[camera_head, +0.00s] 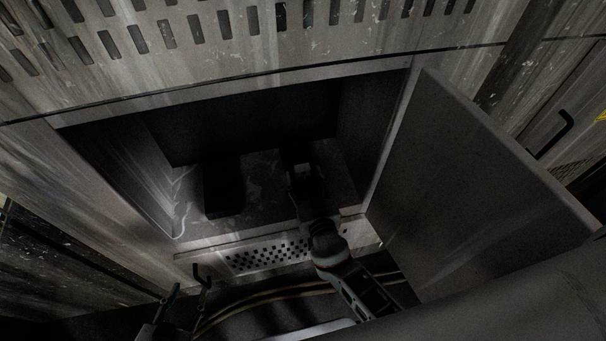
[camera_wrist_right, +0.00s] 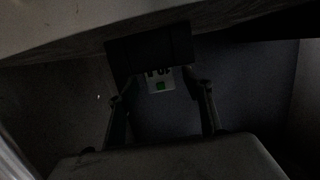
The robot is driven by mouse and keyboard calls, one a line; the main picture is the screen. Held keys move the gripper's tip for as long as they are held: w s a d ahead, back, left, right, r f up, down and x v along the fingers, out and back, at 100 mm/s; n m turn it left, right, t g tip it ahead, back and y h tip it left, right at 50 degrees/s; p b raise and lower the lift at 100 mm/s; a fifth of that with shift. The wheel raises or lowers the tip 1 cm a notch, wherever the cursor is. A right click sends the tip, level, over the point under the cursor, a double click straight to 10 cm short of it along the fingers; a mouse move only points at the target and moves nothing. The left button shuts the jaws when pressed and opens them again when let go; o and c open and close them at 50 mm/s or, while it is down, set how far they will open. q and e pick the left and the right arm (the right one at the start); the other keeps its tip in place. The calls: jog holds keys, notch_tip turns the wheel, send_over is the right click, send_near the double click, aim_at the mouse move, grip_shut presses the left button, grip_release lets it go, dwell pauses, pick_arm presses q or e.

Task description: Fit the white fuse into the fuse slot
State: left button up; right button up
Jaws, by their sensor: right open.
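My right arm reaches into an open cabinet in the head view, and its gripper (camera_head: 305,185) is inside, hard to make out in the dark. In the right wrist view the right gripper (camera_wrist_right: 164,92) is open, with a finger on each side. My left gripper (camera_head: 187,280) is outside at lower left, fingers apart and empty.
The cabinet door (camera_head: 480,190) stands open on the right, close to my right arm. A dark box (camera_head: 223,187) stands inside on the left of the cabinet floor (camera_head: 265,185). A perforated strip (camera_head: 265,257) runs along the front below the opening.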

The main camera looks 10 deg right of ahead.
jog(key=shift+w+f, duration=0.2)
jog(key=shift+w, duration=0.5)
jog(key=shift+w+f, duration=0.15)
jog(key=shift+w, duration=0.55)
jog(key=c, duration=1.2)
jog(key=shift+c, duration=0.2)
jog(key=shift+r, duration=0.1)
